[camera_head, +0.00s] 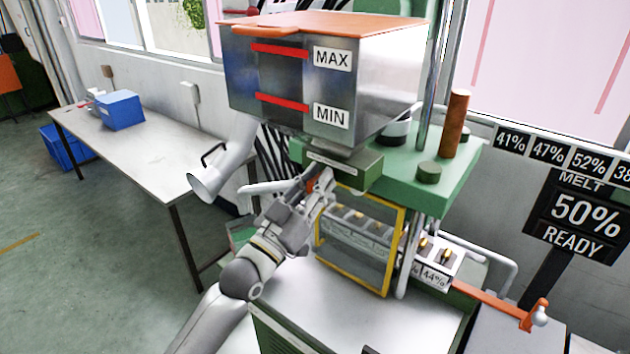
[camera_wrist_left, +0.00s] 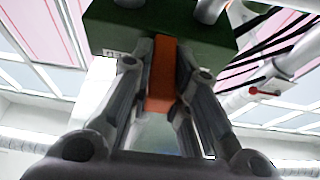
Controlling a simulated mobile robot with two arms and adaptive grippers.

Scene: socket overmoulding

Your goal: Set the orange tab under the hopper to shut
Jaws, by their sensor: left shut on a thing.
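The hopper (camera_head: 385,85) is a metal box with an orange lid and a window marked MAX and MIN. It stands above a green block (camera_head: 350,172) on the machine. The orange tab (camera_wrist_left: 162,75) sticks out from under the green block in the left wrist view. My left gripper (camera_head: 322,182) reaches up to the underside of this block. In the left wrist view its fingers (camera_wrist_left: 165,85) are shut on the tab, one on each side. In the head view the gripper mostly hides the tab. My right gripper is not in view.
A yellow-framed guard (camera_head: 384,278) stands below and right of my left gripper. A vertical steel column (camera_head: 428,85) and a brown rod (camera_head: 454,125) rise behind. A display (camera_head: 585,215) reads melt 50%, ready. A table with a blue bin (camera_head: 120,110) stands at left.

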